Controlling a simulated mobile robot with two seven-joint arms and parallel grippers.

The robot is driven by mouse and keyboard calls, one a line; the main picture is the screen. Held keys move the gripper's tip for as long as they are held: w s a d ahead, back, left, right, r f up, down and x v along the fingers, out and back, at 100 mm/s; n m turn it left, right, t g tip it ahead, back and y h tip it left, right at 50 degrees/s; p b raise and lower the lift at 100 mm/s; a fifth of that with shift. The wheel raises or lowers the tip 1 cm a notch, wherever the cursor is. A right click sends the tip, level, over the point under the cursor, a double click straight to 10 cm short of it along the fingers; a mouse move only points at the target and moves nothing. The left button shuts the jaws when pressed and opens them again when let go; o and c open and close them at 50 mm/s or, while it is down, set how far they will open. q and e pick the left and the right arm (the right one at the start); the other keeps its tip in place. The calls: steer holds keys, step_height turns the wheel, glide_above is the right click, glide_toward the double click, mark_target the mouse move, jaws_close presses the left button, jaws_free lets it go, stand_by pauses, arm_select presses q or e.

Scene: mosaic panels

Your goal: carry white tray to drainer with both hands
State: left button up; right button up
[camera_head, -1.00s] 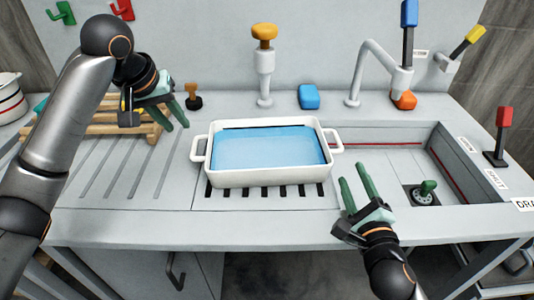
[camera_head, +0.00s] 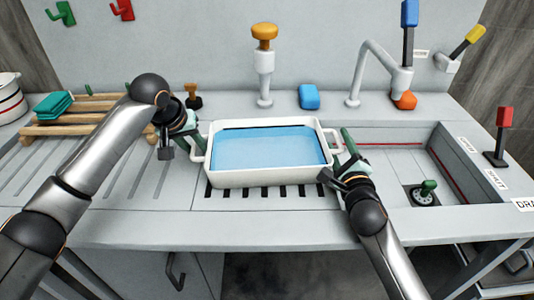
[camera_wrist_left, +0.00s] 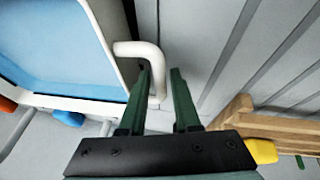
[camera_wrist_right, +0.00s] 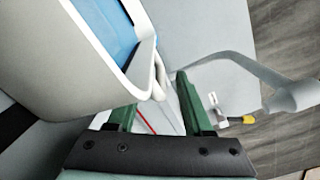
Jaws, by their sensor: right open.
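The white tray (camera_head: 265,178), with two side handles and a blue inside, sits on the counter over dark slots. My left gripper (camera_head: 190,135) is at its left handle. In the left wrist view my left gripper (camera_wrist_left: 160,80) has the white handle (camera_wrist_left: 155,60) between its fingers; I cannot tell whether they grip it. My right gripper (camera_head: 338,155) is at the tray's right end. In the right wrist view my right gripper (camera_wrist_right: 155,92) is open, with the right handle (camera_wrist_right: 158,80) seen between its fingers. The right handle is mostly hidden in the head view.
A recessed sink with a dark drain (camera_head: 424,195) lies to the right. A wooden rack (camera_head: 85,125) with a teal sponge (camera_head: 53,105) stands at the left. A gold-topped tap (camera_head: 264,60), blue block (camera_head: 309,96) and white faucet (camera_head: 370,65) are behind the tray.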

arm_select(q)
steer(key=shift+c, duration=0.4)
arm_select(e)
steer(key=shift+c, duration=0.3)
arm_select(q)
jaws_close()
arm_select(e)
steer(key=c, duration=0.5)
jaws_close()
steer(key=shift+r, duration=0.1)
arm_select(q)
steer(key=shift+a, duration=0.1)
arm_select(e)
steer(key=shift+d, duration=0.1)
arm_select(q)
steer(key=shift+w+r, duration=0.1)
steer(key=shift+r, duration=0.2)
arm_select(e)
steer(key=shift+r, duration=0.3)
